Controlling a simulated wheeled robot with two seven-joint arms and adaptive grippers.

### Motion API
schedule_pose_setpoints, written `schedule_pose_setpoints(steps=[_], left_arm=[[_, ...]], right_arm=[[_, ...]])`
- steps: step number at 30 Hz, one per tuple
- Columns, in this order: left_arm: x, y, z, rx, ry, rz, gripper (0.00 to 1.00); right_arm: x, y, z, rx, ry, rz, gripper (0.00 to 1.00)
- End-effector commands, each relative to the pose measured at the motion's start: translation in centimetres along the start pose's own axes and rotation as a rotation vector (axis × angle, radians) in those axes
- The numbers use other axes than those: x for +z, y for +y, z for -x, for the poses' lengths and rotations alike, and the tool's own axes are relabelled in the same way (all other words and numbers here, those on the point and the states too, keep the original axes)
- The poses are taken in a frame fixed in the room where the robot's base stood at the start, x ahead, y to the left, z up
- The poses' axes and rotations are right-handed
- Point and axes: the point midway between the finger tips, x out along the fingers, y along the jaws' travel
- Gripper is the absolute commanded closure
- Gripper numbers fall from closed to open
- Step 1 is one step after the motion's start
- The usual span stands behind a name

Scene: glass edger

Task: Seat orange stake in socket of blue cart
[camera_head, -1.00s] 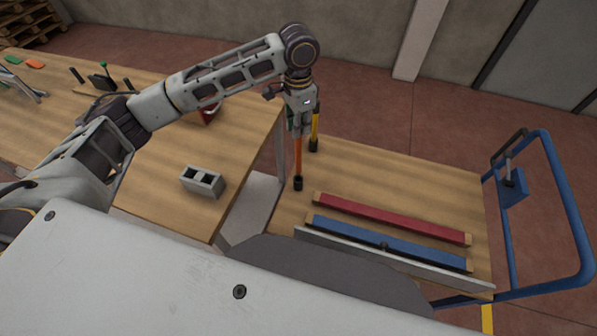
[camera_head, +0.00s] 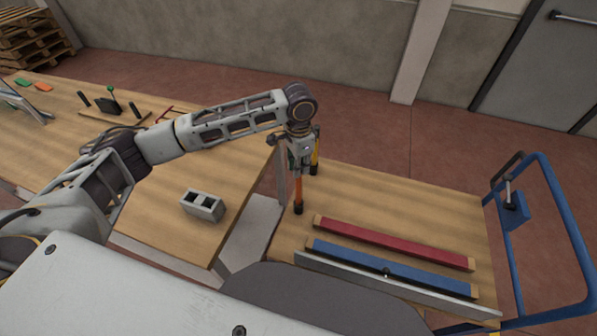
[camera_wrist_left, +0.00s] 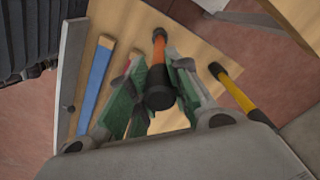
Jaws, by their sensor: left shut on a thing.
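The orange stake (camera_head: 298,188) stands roughly upright at the left edge of the blue cart's wooden deck (camera_head: 430,205). Its lower end meets a black socket (camera_head: 298,208); how deep it sits I cannot tell. My left gripper (camera_head: 299,165) is shut around its upper part. In the left wrist view the stake (camera_wrist_left: 158,78) lies between the green fingers (camera_wrist_left: 155,65), its black top end towards the camera. The cart's blue handle frame (camera_head: 577,225) is at the right. My right gripper is not in view.
A yellow stake (camera_head: 315,153) stands just behind, close to the gripper. A red bar (camera_head: 393,243) and a blue bar (camera_head: 390,266) lie on the deck. A workbench (camera_head: 150,215) with a grey block (camera_head: 202,205) adjoins at the left. The deck's back right is clear.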

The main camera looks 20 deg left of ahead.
Motion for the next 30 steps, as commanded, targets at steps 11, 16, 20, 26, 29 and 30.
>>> schedule_pose_setpoints(steps=[11, 16, 20, 26, 29, 30], left_arm=[[0.0, 0.0, -3.1, 0.0, -0.001, -0.001, 1.0], [0.0, 0.0, -3.2, 0.0, 0.0, -0.001, 1.0], [0.0, 0.0, -3.2, 0.0, 0.0, -0.001, 1.0], [0.0, 0.0, -3.4, 0.0, -0.001, -0.001, 0.7], [0.0, 0.0, -3.4, 0.0, -0.001, -0.001, 0.59], [0.0, 0.0, -3.4, 0.0, -0.001, -0.001, 0.59]], right_arm=[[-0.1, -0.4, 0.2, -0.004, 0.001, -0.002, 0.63], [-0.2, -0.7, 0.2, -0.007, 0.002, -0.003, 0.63], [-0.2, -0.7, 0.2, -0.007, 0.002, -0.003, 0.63], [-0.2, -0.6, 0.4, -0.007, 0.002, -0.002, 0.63], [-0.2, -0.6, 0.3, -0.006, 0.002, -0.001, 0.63], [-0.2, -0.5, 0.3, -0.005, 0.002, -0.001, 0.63]])
